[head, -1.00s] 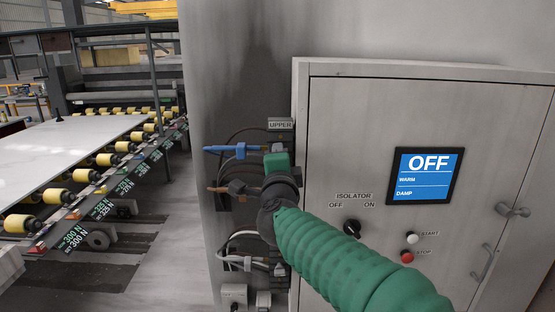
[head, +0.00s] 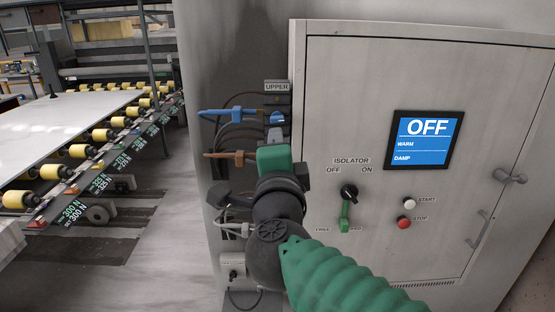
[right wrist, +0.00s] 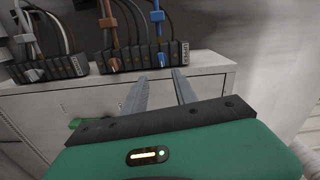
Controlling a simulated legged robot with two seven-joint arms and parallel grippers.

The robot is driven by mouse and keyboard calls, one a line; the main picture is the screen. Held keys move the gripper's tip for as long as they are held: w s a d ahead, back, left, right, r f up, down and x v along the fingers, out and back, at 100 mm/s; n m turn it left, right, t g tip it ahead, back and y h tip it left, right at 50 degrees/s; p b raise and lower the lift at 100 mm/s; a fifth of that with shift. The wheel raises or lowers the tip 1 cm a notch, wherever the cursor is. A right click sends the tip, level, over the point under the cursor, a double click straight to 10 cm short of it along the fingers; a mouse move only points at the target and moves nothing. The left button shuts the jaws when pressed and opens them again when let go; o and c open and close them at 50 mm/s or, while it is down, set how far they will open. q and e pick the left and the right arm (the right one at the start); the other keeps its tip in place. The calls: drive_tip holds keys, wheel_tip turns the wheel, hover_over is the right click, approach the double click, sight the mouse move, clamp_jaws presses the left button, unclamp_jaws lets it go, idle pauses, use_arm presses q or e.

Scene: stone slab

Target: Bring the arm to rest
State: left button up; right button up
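My right arm (head: 350,275), in a ribbed green sleeve, enters the head view from the bottom right. Its green and black gripper (head: 275,138) is beside the cabinet's left edge, over part of the cable terminals. In the right wrist view, the two grey fingers of this gripper (right wrist: 160,87) stand apart with nothing visible between them. They point toward the terminal block (right wrist: 140,57) marked UPPER. A blue plug (head: 222,113) and an orange-brown plug (head: 224,155) stick out to the left in the head view. My left gripper is not in view.
The grey cabinet (head: 335,90) has a screen (head: 424,140) reading OFF, WARM, DAMP. An isolator knob (head: 349,192), a green lever (head: 345,217), a white START button (head: 409,203) and a red STOP button (head: 404,223) are on it. A roller conveyor with a pale slab (head: 60,125) is at left.

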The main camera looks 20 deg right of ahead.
drive_tip(key=shift+v, duration=1.1)
drive_tip(key=shift+f, duration=0.1)
wheel_tip(320, 180, down, 28)
drive_tip(key=w+a+n+g+y, duration=0.15)
drive_tip(key=n+g+y, duration=0.45)
drive_tip(key=n, duration=0.8)
drive_tip(key=s+d+f+n+g, duration=0.3)
drive_tip(key=s+f+g, duration=0.1)
drive_tip(key=s+f, duration=0.5)
drive_tip(key=s+d+f+n+g+h, duration=0.1)
drive_tip(key=s+d+f+n+g, duration=0.1)
drive_tip(key=s+f, duration=0.7)
drive_tip(key=d+f+g, duration=0.1)
drive_tip(key=g, duration=0.1)
drive_tip(key=shift+d+n+g+b, duration=0.3)
drive_tip(key=shift+d+n+g, duration=0.1)
